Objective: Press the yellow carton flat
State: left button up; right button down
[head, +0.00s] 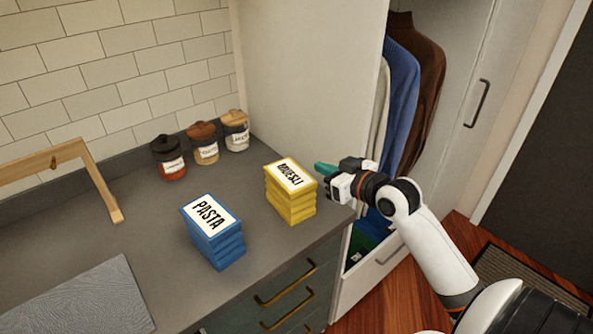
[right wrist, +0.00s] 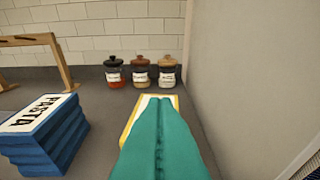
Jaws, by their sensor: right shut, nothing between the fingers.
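The yellow carton (head: 291,204) stands upright on the grey counter, with pleated sides and a white top label reading MUESLI. My right gripper (head: 319,168) has its teal fingers shut and empty. It is at the right of the carton, its tips close to the label's right edge; I cannot tell whether they touch. In the right wrist view the shut fingers (right wrist: 162,100) point forward over the yellow carton (right wrist: 131,118) and hide most of it. My left gripper is not in view.
A blue pleated PASTA carton (head: 215,243) stands left of the yellow one. Three lidded jars (head: 206,150) stand by the tiled wall. A wooden frame (head: 105,185) and a grey board (head: 85,300) are at the left. A tall cabinet panel (head: 310,75) borders the counter.

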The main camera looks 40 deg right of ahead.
jog(key=p, duration=0.3)
send_over(297, 177)
notch_tip(297, 177, down, 2)
jog(key=shift+f, duration=0.1)
notch_tip(297, 177, down, 3)
jog(key=shift+w+r, duration=0.1)
jog(key=shift+r, duration=0.05)
jog(key=shift+f, duration=0.8)
notch_tip(297, 177, down, 8)
jog(key=b, duration=0.6)
jog(key=shift+f, duration=0.2)
jog(key=shift+r, duration=0.1)
